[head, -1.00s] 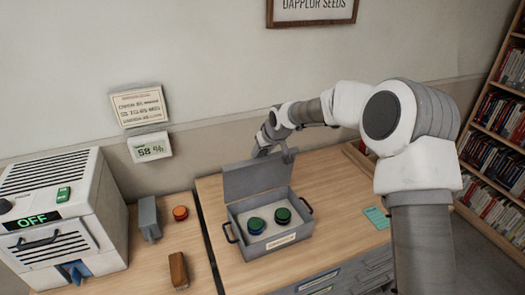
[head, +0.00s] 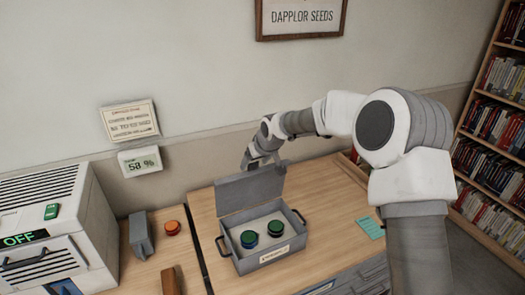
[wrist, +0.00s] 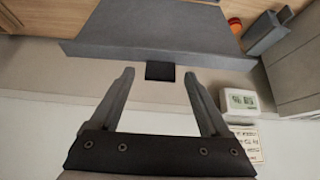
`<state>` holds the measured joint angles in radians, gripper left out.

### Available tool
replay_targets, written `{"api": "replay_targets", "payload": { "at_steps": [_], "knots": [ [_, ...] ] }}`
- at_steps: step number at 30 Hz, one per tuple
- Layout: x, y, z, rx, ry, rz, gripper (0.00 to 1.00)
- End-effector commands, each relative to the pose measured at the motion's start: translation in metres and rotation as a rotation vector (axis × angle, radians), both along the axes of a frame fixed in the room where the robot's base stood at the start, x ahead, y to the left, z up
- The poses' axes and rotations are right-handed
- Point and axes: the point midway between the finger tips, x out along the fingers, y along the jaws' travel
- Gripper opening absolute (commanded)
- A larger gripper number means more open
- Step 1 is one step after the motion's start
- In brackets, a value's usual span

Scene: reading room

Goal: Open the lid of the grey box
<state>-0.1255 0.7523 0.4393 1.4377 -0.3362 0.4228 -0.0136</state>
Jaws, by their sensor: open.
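The grey box (head: 268,256) stands on the wooden cabinet top in the head view. Its lid (head: 250,190) is raised and leans back, leaving the inside in view. Two round objects with green tops, one (head: 249,239) and another (head: 276,228), sit inside. My gripper (head: 262,160) is just behind and above the lid's top edge. The fingers appear clear of the lid.
A white machine (head: 50,225) marked OFF stands at the left. A grey upright object (head: 141,234) and an orange round object (head: 172,228) are beside it. A teal card (head: 370,228) lies right of the box. A bookshelf (head: 490,130) stands at the right.

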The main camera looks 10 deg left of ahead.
Motion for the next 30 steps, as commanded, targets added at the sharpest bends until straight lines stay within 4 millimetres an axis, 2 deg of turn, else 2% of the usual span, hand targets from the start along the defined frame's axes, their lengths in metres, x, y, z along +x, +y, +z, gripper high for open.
{"api": "replay_targets", "payload": {
  "at_steps": [21, 24, 30],
  "knots": [
    [-0.063, -0.049, 0.114, -0.001, -0.005, -0.001, 0.80],
    [-0.068, -0.053, 0.125, -0.002, -0.004, -0.001, 0.80],
    [-0.074, -0.057, 0.135, -0.001, -0.001, -0.001, 0.80]
  ]
}}
